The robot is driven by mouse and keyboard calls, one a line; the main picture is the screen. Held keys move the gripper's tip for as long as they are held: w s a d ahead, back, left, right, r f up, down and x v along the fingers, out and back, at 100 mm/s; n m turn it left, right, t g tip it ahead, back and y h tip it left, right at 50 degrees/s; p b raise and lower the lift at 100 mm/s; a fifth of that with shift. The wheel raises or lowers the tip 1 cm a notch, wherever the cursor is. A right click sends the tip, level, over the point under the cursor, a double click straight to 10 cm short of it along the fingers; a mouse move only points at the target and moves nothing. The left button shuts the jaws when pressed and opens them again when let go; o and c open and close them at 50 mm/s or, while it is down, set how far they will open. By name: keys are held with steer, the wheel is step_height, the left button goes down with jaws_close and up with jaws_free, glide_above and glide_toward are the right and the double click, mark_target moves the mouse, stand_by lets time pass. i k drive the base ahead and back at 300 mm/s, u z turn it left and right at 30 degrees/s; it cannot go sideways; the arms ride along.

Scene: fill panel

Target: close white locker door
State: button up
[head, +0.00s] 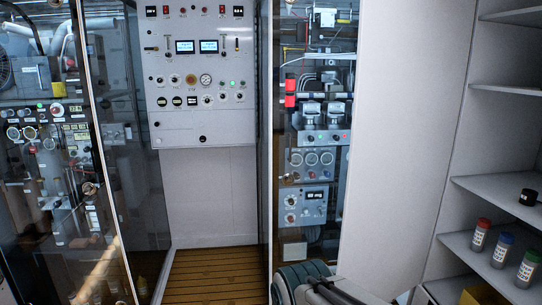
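The white locker door (402,130) stands open as a tall, plain white panel right of centre. The white locker (474,140) is to its right, with its shelves exposed. No handle shows on the visible face of the door. Part of my arm shows at the bottom centre, in front of the door's lower left edge; I cannot tell whether it touches the door. My gripper's fingers are not visible.
Locker shelves (497,193) hold a black round item (528,197) and jars with red (480,234), blue (502,250) and green (527,268) lids. A control panel (200,70) is on the back wall. Glass-fronted equipment stands left and centre. Slatted wooden floor (213,275) between looks clear.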

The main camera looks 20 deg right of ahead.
mark_target(412, 55)
steer(key=i, duration=2.65)
steer(key=z, duration=2.85)
